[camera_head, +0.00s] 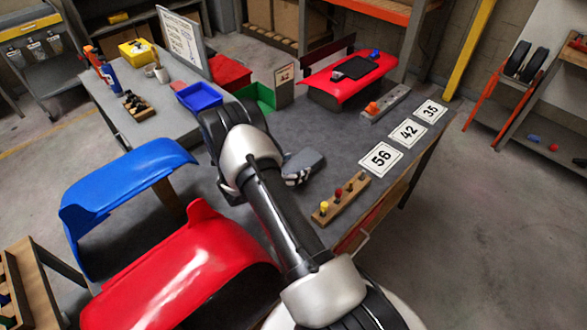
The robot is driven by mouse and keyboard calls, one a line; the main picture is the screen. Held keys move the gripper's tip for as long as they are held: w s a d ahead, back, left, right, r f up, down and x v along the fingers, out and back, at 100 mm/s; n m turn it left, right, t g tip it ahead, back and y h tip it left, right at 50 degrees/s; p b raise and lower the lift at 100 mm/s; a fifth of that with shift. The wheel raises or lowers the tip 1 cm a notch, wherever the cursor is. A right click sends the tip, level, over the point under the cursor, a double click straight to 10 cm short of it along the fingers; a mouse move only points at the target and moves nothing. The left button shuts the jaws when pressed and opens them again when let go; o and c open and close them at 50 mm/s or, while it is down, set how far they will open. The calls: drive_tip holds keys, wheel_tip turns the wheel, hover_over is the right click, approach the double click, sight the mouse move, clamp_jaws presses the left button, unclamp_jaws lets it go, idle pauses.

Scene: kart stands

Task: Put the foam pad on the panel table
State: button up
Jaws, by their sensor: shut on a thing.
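A small grey flat piece (304,160) with a black-and-white striped end shows just right of my arm's elbow, over the dark table. It may be the foam pad, but I cannot tell for sure. I also cannot tell whether it rests on the table or is held. My arm crosses the middle of the view and covers what lies behind it. My gripper's fingertips cannot be made out. The dark grey table (320,125) carries a red panel (350,80) at its far end. I cannot tell whether this is the panel table.
Number cards (381,158) and a wooden peg block (340,198) lie along the dark table's right edge. Blue (125,195) and red (185,265) curved panels stand at left front. A grey table (125,85) with a blue bin (199,97) stands behind.

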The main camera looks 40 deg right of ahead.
drive_tip(key=o, duration=0.5)
drive_tip(key=shift+f, duration=0.15)
drive_tip(key=o, duration=0.5)
drive_tip(key=shift+c, duration=0.2)
drive_tip(key=shift+r, duration=0.2)
